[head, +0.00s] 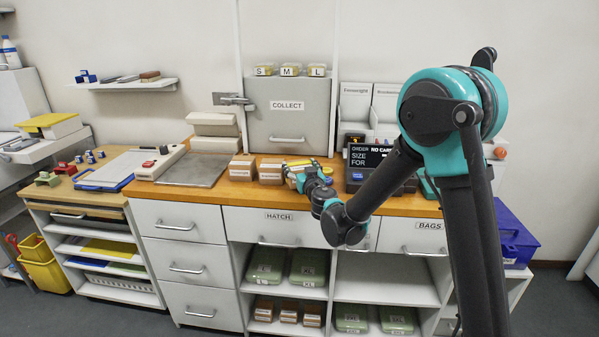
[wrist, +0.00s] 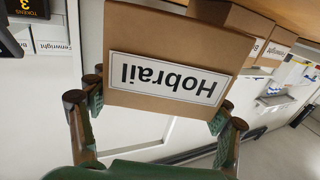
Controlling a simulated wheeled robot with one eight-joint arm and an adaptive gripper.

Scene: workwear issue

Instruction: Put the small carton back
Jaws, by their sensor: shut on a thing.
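My gripper (wrist: 160,108) is shut on a small brown carton (wrist: 190,45) with a white label reading "Hobrail", upside down in the wrist view. The carton lies between the two fingers. In the head view my gripper (head: 308,178) is at the counter's front edge, under the collect hatch, and the arm largely hides the carton there. Two similar cartons, a left one (head: 242,168) and a right one (head: 271,171), stand on the counter just left of my gripper. Whether the held carton touches the counter I cannot tell.
The wooden counter (head: 237,193) holds a metal plate (head: 195,172) at left and a black order board (head: 377,160) at right. The collect hatch door (head: 288,120) is shut. Below, small cartons (head: 289,313) and green packs (head: 267,266) fill shelves; one shelf (head: 385,290) is bare.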

